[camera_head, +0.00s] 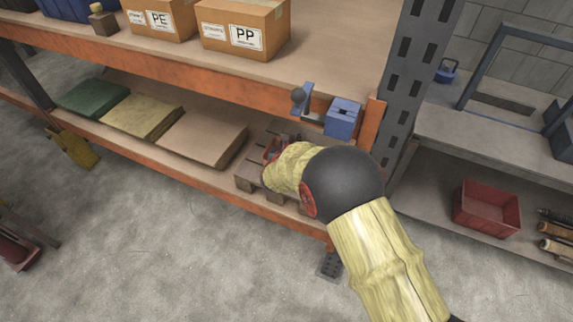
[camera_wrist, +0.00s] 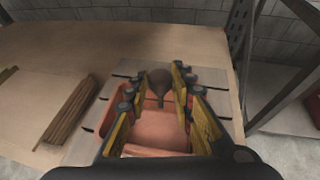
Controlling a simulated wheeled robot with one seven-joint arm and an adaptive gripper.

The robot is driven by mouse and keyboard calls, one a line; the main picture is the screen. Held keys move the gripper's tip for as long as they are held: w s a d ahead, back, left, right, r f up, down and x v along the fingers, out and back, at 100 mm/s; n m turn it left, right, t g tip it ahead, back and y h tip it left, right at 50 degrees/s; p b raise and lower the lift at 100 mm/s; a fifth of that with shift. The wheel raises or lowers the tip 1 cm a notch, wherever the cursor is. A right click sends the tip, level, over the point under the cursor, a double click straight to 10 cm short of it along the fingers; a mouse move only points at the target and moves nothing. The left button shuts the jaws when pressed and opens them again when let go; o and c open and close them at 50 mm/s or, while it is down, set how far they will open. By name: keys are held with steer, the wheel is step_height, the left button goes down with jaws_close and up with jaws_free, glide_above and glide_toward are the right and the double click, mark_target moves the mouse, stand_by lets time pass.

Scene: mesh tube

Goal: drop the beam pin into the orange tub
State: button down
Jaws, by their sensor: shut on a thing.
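My gripper (camera_wrist: 159,75) reaches over the lower rack shelf, its yellow fingers pointing away in the wrist view. The pin sits between the fingertips. The orange tub (camera_wrist: 150,134) lies below and between the fingers in the wrist view, and the pin appears over its far part, apart from its floor as far as I can tell. In the head view my arm hides the pin and most of the tub.
A wooden pallet (camera_head: 247,182) lies under my gripper. A brown sack or carton (camera_head: 205,138) lies to its left on the shelf. The orange rack beam (camera_head: 215,80), with a blue box (camera_head: 342,117) on it, runs above. A grey upright (camera_head: 408,70) stands right.

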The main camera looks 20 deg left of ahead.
steer(key=shift+f, duration=0.35)
steer(key=c, duration=1.5)
jaws_free()
steer(key=shift+c, duration=0.2)
steer(key=shift+o, duration=0.4)
steer(key=shift+s+r, duration=0.1)
steer(key=shift+s, duration=0.05)
steer(key=v, duration=1.1)
steer(key=shift+s, duration=0.4)
steer(key=shift+d, duration=0.1)
